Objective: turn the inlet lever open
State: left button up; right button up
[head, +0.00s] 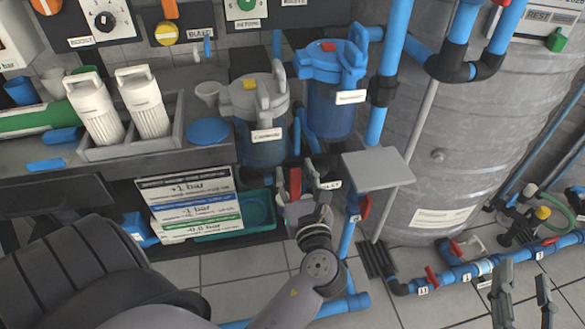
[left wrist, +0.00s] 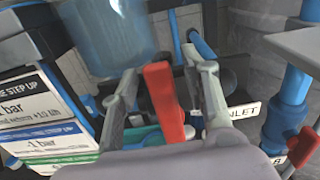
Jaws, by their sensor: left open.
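The red inlet lever (head: 295,183) stands out below the filter housings, beside the white "INLET" label (head: 330,185). The lever also shows in the left wrist view (left wrist: 166,102), with the label (left wrist: 243,111) to its right. My left gripper (head: 296,174) is open around the lever, one finger on each side. In the left wrist view gaps show between the lever and both fingers (left wrist: 166,72). The lever's pivot and valve body are hidden behind my gripper. My right gripper (head: 524,283) is at the lower right, its fingers apart and empty, far from the lever.
Grey-capped (head: 258,100) and blue-capped (head: 333,72) filter housings hang just above my left gripper. A grey plate (head: 378,169) and a blue pipe with another red lever (head: 365,207) stand close on the right. A pressure sign (head: 190,203) is at the left.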

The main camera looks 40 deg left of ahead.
pick_arm(q)
jog(key=shift+a, duration=0.1)
dwell(0.3)
grip_shut()
dwell(0.4)
